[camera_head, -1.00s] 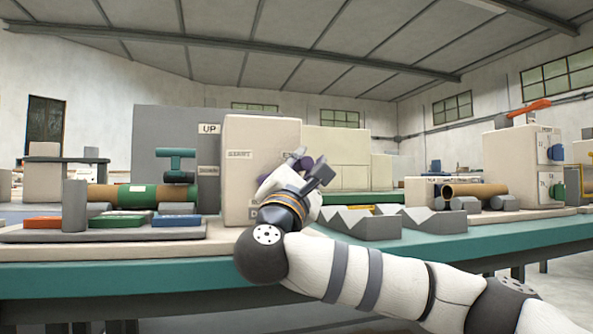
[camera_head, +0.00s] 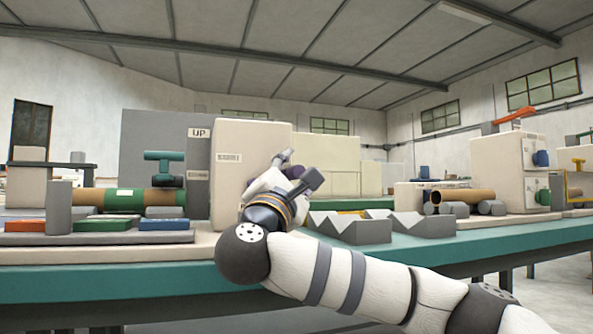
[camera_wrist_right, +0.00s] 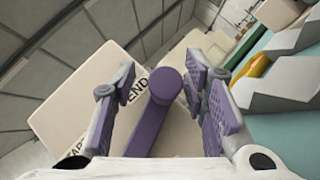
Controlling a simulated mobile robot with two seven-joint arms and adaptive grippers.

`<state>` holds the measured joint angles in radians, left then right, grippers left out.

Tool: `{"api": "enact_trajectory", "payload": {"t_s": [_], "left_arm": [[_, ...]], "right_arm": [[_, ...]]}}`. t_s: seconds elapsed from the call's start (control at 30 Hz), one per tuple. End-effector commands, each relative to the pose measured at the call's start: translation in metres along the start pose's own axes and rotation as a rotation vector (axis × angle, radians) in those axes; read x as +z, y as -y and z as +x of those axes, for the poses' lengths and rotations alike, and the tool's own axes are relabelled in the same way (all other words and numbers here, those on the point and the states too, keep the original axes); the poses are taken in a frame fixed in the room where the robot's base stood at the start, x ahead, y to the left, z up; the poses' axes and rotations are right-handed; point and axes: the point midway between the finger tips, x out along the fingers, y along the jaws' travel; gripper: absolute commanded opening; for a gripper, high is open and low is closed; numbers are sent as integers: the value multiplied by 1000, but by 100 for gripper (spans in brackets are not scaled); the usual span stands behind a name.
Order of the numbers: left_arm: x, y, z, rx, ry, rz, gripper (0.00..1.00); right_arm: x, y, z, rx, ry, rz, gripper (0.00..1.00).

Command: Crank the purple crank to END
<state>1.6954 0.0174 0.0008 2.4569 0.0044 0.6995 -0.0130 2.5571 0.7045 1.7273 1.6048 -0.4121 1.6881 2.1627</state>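The winder box (camera_head: 228,135) is a pale cream block standing near the middle of the bench. A START label (camera_head: 229,158) is on its face. In the right wrist view its END label (camera_wrist_right: 132,92) shows beside the purple crank (camera_wrist_right: 168,88), whose round knob points toward the camera. My right gripper (camera_wrist_right: 165,82) is open, with its purple-padded fingers on both sides of the crank. The right finger is very close to the knob; I cannot tell if it touches. In the head view my right gripper (camera_head: 299,170) is in front of the box's right edge and hides the crank. My left gripper is not in view.
Grey notched blocks (camera_head: 348,228) stand on the bench right of the box. A green-banded roll (camera_head: 124,199) and a tray (camera_head: 95,238) with coloured blocks are at left. A brown tube (camera_head: 463,195) lies at right. The teal bench edge (camera_head: 130,280) runs along the front.

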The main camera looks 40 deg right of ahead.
Motion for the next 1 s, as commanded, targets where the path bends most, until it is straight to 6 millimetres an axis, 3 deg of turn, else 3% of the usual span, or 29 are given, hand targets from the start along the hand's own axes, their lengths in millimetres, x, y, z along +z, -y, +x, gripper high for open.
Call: {"api": "enact_trajectory", "payload": {"t_s": [0.13,0.23,0.5,0.6,1.0], "left_arm": [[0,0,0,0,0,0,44],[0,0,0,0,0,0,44],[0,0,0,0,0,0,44],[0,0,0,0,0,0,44],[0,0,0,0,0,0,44]], "right_arm": [[0,0,-1,-1,1,-1,40],[-1,0,-12,1,-1,-1,40],[-2,-1,-89,3,-5,0,40],[-4,-1,-108,4,-11,2,40],[0,0,-121,0,0,0,40]]}}
